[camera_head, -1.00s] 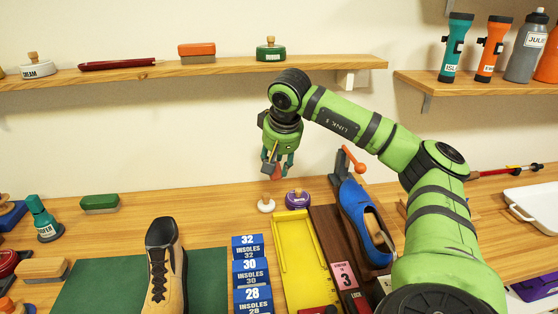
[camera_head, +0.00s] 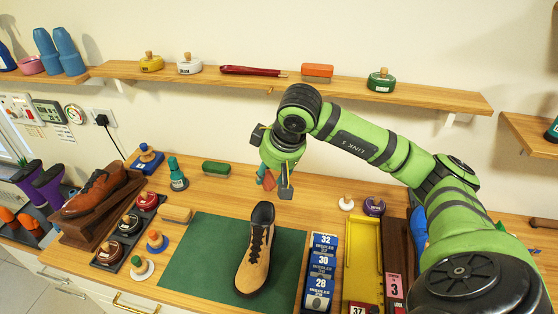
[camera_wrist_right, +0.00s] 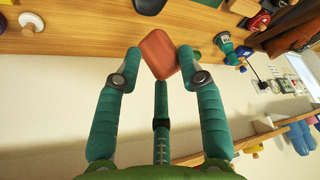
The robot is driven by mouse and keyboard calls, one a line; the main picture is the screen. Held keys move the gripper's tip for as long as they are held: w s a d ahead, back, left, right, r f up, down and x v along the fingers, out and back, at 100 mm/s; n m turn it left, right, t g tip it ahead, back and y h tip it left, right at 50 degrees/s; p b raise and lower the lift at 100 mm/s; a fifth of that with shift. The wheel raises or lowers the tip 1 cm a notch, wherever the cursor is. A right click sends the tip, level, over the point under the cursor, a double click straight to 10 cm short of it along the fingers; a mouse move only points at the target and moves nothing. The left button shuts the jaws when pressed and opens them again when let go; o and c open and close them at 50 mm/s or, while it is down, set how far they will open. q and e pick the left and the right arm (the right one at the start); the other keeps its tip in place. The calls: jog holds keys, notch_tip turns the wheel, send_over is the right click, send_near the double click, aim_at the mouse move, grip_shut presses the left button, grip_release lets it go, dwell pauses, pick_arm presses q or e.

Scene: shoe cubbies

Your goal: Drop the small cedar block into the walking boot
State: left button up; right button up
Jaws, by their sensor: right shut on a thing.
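My right gripper (camera_head: 272,184) is shut on the small reddish cedar block (camera_head: 268,180). It holds the block in the air, behind and above the tan walking boot. In the right wrist view the cedar block (camera_wrist_right: 159,54) sits between the teal fingertips. The walking boot (camera_head: 254,262) is tan with black laces and a dark collar. It stands on the green mat (camera_head: 192,262), with its collar end toward the wall. The inside of its opening is hard to see. My left gripper is not in view.
Insole boxes (camera_head: 321,262) and a yellow tray (camera_head: 362,250) lie right of the mat. A brown shoe (camera_head: 95,190) rests on a wooden stand at left. A green brush (camera_head: 216,168) lies near the wall. A shelf (camera_head: 220,80) runs above.

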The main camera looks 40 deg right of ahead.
aim_at(274, 186)
jog(key=shift+f+b, duration=1.5)
jog(key=shift+f, duration=1.45)
jog(key=shift+d, duration=0.1)
jog(key=o, duration=1.2)
jog(key=shift+r, duration=0.1)
jog(key=v, duration=1.2)
